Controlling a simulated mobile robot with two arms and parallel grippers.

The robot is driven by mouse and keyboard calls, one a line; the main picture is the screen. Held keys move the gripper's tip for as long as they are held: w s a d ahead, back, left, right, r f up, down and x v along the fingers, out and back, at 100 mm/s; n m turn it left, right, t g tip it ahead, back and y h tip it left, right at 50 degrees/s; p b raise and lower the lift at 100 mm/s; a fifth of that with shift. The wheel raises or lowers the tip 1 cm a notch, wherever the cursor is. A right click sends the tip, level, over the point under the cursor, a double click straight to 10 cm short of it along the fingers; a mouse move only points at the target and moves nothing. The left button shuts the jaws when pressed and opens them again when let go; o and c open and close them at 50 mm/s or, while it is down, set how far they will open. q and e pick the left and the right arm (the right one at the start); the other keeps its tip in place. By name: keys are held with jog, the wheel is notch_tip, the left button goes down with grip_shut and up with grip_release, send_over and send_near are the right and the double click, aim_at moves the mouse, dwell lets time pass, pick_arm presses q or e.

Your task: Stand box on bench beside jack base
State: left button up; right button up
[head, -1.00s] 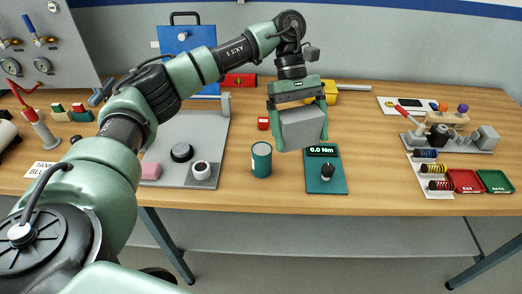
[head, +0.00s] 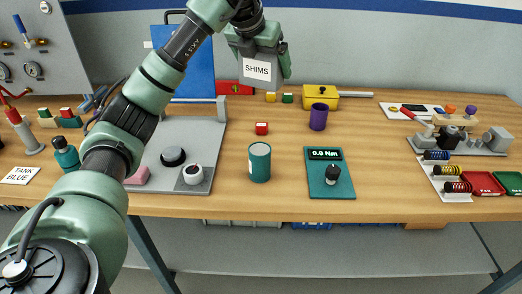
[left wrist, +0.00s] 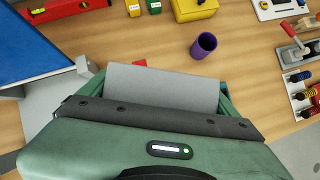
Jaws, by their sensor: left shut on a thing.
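My left gripper (head: 260,60) is shut on a grey box with a white "SHIMS" label (head: 257,70). It holds the box in the air, high over the back of the wooden bench (head: 375,150). In the left wrist view the box's plain grey side (left wrist: 160,88) sits between the fingers. I cannot tell for sure which thing is the jack base. A yellow body with a long grey rod (head: 322,96) lies at the back, right of the box in the picture. My right gripper is not in view.
A purple cup (head: 318,117), a small red block (head: 262,128), a teal can (head: 260,162) and a teal torque meter (head: 328,180) stand mid-bench. A grey plate (head: 205,140) and blue panel (head: 190,75) are left. Clear wood lies right of the cup.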

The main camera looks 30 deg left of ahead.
pick_arm(q)
jog(key=f, duration=1.9)
jog(key=shift+a+f, duration=0.2)
jog(key=shift+f, duration=0.15)
jog(key=shift+f, duration=0.1)
jog(key=o, duration=1.3)
jog(key=v, duration=1.2)
jog(key=shift+d, duration=0.15)
